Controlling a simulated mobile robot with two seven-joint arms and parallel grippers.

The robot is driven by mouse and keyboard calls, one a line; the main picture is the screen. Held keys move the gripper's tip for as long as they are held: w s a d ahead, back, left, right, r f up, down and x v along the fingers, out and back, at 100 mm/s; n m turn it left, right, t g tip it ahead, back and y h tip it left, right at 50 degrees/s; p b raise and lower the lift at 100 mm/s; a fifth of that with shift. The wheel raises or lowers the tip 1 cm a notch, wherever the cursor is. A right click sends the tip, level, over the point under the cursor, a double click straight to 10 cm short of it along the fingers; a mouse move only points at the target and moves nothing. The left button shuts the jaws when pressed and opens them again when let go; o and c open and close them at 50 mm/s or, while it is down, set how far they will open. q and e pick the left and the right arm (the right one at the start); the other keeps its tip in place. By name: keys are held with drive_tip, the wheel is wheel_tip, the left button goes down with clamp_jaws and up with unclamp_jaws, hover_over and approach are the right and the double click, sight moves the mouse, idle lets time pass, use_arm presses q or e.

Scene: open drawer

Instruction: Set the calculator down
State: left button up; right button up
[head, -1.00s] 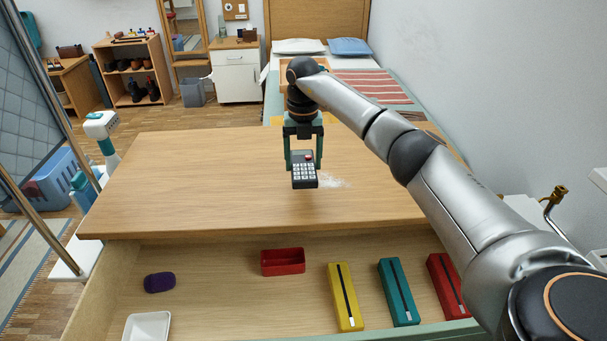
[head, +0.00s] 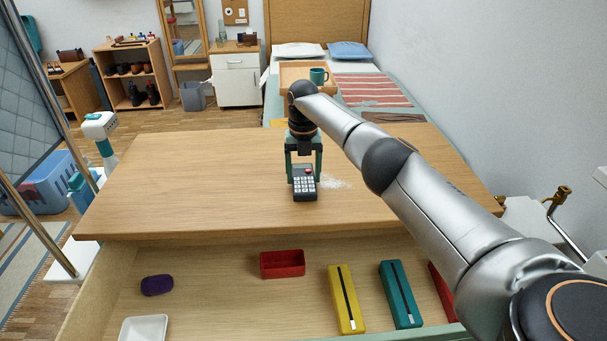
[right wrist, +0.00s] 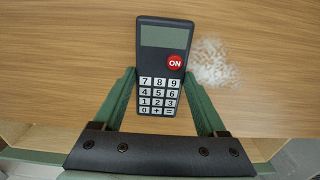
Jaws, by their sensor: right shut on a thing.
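The calculator (head: 304,188) is dark with white keys and a red ON button. It is over the wooden desk top (head: 190,185), near the front middle. My right gripper (head: 304,177) is shut on it, with one green finger at each side. The right wrist view also shows the calculator (right wrist: 160,65) between the fingers, its screen end pointing away from the gripper. It is at or just above the desk top; I cannot tell whether it touches. My left gripper is not in view.
White crumbs or powder (head: 333,182) lie just right of the calculator. The open drawer (head: 215,265) below holds a red box (head: 282,264), a purple item (head: 157,285), a white tray (head: 144,329), and yellow (head: 346,300) and teal (head: 400,295) cases. The desk's left side is clear.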

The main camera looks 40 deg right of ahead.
sight(303, 178)
drive_tip(key=shift+f, duration=0.1)
drive_tip(key=o, duration=1.4)
drive_tip(key=shift+r, duration=0.5)
wheel_tip(303, 178, up, 11)
drive_tip(key=p, duration=0.2)
drive_tip(key=shift+r, duration=0.15)
